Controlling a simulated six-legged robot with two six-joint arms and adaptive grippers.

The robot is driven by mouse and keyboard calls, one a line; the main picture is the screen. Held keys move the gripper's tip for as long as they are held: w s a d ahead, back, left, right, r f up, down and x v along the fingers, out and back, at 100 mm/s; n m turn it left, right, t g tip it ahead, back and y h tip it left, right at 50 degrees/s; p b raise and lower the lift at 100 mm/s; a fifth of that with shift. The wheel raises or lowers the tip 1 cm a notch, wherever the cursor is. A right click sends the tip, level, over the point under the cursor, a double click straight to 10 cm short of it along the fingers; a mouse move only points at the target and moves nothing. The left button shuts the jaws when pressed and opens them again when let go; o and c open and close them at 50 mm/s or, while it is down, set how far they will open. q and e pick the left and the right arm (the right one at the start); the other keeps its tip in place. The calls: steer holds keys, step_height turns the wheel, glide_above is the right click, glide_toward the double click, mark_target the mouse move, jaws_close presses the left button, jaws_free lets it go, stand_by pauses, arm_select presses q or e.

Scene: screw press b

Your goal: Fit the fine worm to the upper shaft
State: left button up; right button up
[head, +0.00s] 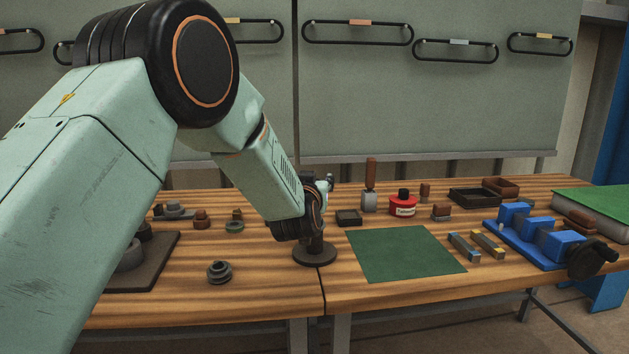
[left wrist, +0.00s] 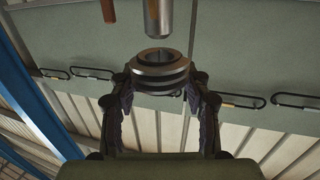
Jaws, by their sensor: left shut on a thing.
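In the left wrist view my left gripper (left wrist: 160,82) is shut on a dark grooved metal collar with a round bore, which I take to be the fine worm (left wrist: 161,82). A smooth steel shaft (left wrist: 158,18), apparently the upper shaft, ends just beyond the bore. It is nearly in line with it, with a small gap in the picture; the true distance is hard to tell. In the head view my left gripper (head: 314,212) is over the table, largely hidden by its own arm, and the worm cannot be made out. My right gripper is not in view.
A round dark base (head: 314,254) stands below my left gripper. A dark ridged round part (head: 219,272) lies left of it. The green mat (head: 405,254) is clear. A red tin (head: 403,206) and a blue fixture (head: 535,238) stand right. A copper-coloured rod (left wrist: 108,10) shows beside the shaft.

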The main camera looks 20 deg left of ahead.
arm_select(q)
steer(key=shift+r, duration=0.1)
stand_by(0.5)
steer(key=shift+f, duration=0.3)
steer(key=shift+f+b, duration=0.65)
steer(key=shift+f, duration=0.55)
steer(key=shift+p, duration=0.35)
stand_by(0.4)
steer(key=shift+f, duration=0.3)
steer(key=shift+f+b, duration=0.5)
steer(key=shift+f, duration=0.35)
steer(key=shift+f+b, duration=0.35)
steer(key=shift+f, duration=0.05)
